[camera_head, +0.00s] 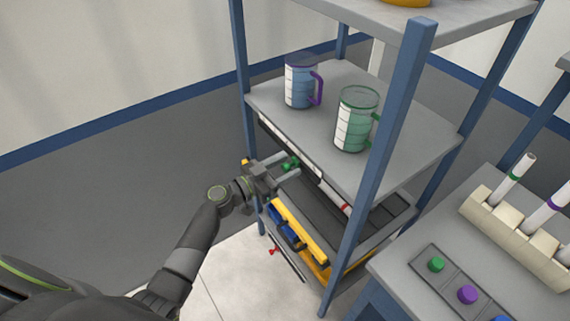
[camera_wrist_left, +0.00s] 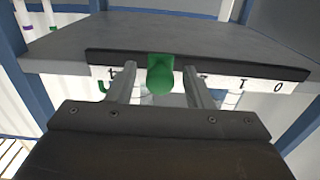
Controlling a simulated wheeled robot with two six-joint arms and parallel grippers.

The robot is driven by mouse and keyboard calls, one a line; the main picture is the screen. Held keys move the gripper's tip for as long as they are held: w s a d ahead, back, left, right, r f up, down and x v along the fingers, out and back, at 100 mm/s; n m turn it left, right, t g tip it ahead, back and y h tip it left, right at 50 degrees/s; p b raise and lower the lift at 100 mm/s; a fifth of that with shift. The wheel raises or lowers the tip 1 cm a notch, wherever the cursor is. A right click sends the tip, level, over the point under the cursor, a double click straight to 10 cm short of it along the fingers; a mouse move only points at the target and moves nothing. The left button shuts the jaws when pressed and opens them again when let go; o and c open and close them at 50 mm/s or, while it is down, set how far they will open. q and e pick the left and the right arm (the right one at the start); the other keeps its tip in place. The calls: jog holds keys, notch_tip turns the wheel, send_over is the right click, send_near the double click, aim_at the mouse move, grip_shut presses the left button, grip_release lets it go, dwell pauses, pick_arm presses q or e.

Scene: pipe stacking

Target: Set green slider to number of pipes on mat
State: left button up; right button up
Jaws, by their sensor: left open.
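The green slider (camera_head: 290,163) sits on the white numbered scale strip along the front edge of the middle shelf. It also shows in the left wrist view (camera_wrist_left: 160,76). My left gripper (camera_head: 283,167) is open, with one finger on each side of the slider. In the left wrist view its fingers (camera_wrist_left: 159,90) stand apart from the slider, with small gaps. The scale numbers near the slider are partly hidden by the fingers; a 0 shows at the right end. A dark strip (camera_head: 451,285) on the right table bears round green, purple and blue pieces. My right gripper is out of view.
A purple-handled cup (camera_head: 299,82) and a green-handled cup (camera_head: 352,122) stand on the middle shelf (camera_head: 400,135). A blue post (camera_head: 385,150) rises in front. A beige rack (camera_head: 510,232) holds white tubes.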

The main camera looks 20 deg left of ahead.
aim_at(284, 149)
pick_arm(q)
jog(key=shift+w+d, duration=0.1)
grip_shut()
jog(key=w+a+b, duration=0.1)
jog(key=b, duration=0.1)
jog(key=w+a+b, duration=0.1)
jog(key=a+b, duration=0.1)
jog(key=b, duration=0.1)
jog(key=w+a+b, duration=0.1)
jog(key=a+b, duration=0.1)
jog(key=b, duration=0.1)
jog(key=shift+w+f, duration=0.1)
jog(key=shift+w, duration=0.25)
dwell(0.3)
grip_release()
